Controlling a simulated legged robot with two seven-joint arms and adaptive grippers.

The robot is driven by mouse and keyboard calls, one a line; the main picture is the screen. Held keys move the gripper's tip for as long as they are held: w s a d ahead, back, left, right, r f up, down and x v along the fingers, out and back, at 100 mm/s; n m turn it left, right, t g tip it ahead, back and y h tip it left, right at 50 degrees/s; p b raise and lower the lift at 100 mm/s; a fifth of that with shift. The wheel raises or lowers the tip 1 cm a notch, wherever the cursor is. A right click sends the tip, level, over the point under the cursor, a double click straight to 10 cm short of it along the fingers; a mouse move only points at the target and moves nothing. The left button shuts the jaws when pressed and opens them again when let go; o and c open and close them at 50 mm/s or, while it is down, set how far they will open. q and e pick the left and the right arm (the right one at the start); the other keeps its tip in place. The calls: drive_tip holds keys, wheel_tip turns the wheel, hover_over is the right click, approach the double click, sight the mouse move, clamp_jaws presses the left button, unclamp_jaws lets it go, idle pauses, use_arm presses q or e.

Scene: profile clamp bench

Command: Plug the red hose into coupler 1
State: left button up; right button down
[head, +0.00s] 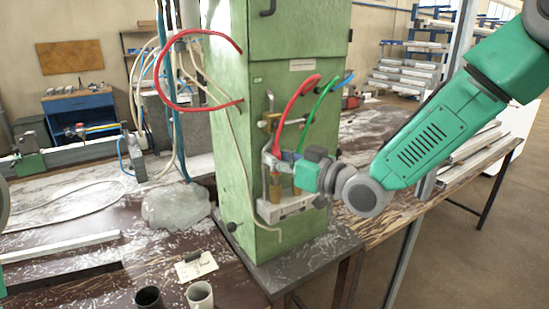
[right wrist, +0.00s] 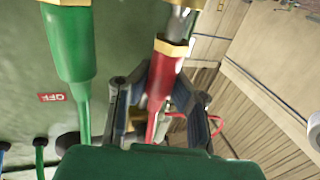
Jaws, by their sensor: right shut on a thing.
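My right gripper (head: 273,164) is at the front of the green cabinet and also shows in the right wrist view (right wrist: 163,82). It is shut on the red hose's plug end (right wrist: 168,74), just behind its brass collar. The red hose (head: 295,98) arcs down from the cabinet to the gripper. Beyond the collar, a grey metal piece (right wrist: 181,24) is in line with the plug; I cannot tell whether they are joined. A pale block (head: 287,208) with brass-coloured fittings sits below the gripper. I cannot read which coupler is 1. My left gripper is out of view.
A green hose (head: 322,102) hangs close beside the red one; its thick green end (right wrist: 71,48) is close to my fingers. The green cabinet (head: 235,130) stands right behind.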

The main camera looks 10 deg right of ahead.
drive_tip(key=shift+f+b, duration=0.9)
drive_tip(key=shift+f, duration=0.3)
idle(0.6)
drive_tip(key=c, duration=1.5)
unclamp_jaws()
drive_tip(key=shift+s+d, duration=0.1)
drive_tip(key=p+v, duration=0.1)
drive_tip(key=v, duration=0.8)
